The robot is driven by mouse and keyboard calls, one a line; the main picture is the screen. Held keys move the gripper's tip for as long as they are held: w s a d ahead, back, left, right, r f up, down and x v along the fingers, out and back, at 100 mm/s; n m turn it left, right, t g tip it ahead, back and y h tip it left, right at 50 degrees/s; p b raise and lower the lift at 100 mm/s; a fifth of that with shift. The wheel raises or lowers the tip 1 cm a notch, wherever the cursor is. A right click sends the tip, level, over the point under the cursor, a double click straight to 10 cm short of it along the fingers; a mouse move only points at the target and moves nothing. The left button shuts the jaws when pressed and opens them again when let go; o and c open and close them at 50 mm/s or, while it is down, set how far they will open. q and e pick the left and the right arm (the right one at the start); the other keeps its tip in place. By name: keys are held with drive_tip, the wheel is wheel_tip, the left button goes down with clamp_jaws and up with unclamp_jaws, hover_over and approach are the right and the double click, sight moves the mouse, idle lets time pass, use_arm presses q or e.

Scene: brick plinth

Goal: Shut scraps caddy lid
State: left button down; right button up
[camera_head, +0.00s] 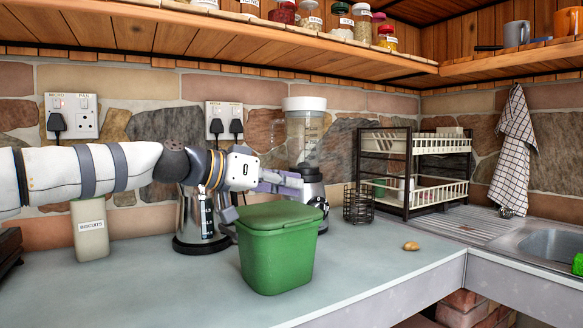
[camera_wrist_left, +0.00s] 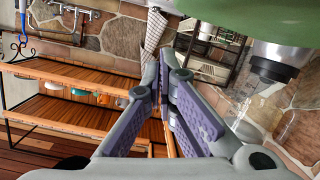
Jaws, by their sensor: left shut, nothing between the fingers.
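The green scraps caddy (camera_head: 277,262) stands upright on the counter in the middle of the head view. Its green lid (camera_head: 281,214) lies level across the top and looks down on the rim; I see no clear gap. My left gripper (camera_head: 298,184) is shut and empty, above and behind the lid, with its fingers pointing right. In the left wrist view the shut fingers (camera_wrist_left: 163,75) hold nothing, and a green part of the caddy (camera_wrist_left: 255,18) fills the top right edge. My right gripper is in neither view.
A blender (camera_head: 306,140) and a steel kettle (camera_head: 196,222) stand close behind the caddy. A wire holder (camera_head: 358,204) and dish rack (camera_head: 413,195) are to the right. A small brown item (camera_head: 411,246) lies on otherwise clear counter before the sink (camera_head: 548,245).

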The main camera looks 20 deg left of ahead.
use_arm(q)
drive_tip(key=shift+s+d+f+m+t+y, duration=0.2)
drive_tip(key=shift+f+m, duration=0.25)
drive_tip(key=shift+f, duration=0.35)
drive_tip(key=shift+s+d+f+m+t+y, duration=0.15)
drive_tip(key=shift+f+m, duration=0.25)
drive_tip(key=shift+f, duration=0.45)
drive_tip(key=shift+s+d+f+m+t+y, duration=0.2)
drive_tip(key=shift+f+m, duration=0.25)
drive_tip(key=shift+f, duration=0.35)
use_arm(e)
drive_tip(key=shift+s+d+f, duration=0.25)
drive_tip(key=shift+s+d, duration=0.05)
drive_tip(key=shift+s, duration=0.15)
use_arm(q)
drive_tip(key=shift+d, duration=0.1)
